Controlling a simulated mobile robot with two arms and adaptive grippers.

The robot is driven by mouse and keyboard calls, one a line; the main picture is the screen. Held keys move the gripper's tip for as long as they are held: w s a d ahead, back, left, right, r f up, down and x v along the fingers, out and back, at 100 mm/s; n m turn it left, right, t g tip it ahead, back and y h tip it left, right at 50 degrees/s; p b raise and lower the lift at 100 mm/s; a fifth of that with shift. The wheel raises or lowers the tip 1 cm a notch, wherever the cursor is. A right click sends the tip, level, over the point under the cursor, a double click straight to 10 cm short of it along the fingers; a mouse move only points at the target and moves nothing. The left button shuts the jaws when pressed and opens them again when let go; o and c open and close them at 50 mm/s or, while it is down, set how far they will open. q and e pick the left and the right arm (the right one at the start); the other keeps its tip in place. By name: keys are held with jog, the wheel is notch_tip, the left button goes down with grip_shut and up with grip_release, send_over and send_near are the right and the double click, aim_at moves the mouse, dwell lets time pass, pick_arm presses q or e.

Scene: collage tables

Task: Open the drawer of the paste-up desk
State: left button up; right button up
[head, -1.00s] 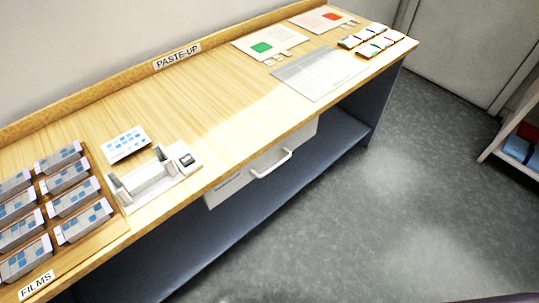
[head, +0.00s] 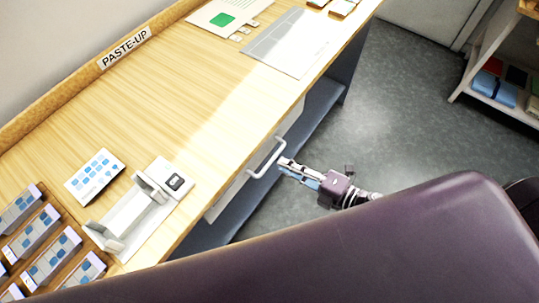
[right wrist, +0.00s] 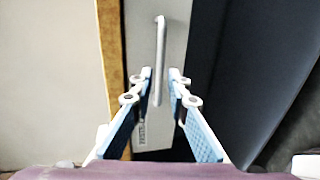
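The paste-up desk (head: 205,95) has a pale grey drawer (head: 228,197) under its top, and the drawer looks closed. Its white bar handle (head: 264,160) sticks out from the front. My right gripper (head: 284,168) is open, just off the handle on the floor side. In the right wrist view, the drawer front (right wrist: 177,45) lies ahead and the handle (right wrist: 160,45) runs lengthwise between the two blue-padded fingers of the gripper (right wrist: 160,74). I cannot tell whether the fingertips reach past the bar. My left gripper is not in view.
On the desktop are a grey-white holder (head: 130,215), a printed card (head: 95,175), film packs (head: 52,255) and a grey sheet (head: 285,42). A shelf unit (head: 485,75) stands at the upper right. The floor beside the desk is clear. My arm covers the lower right.

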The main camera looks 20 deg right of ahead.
aim_at(272, 159)
jog(key=shift+x, duration=2.95)
grip_shut()
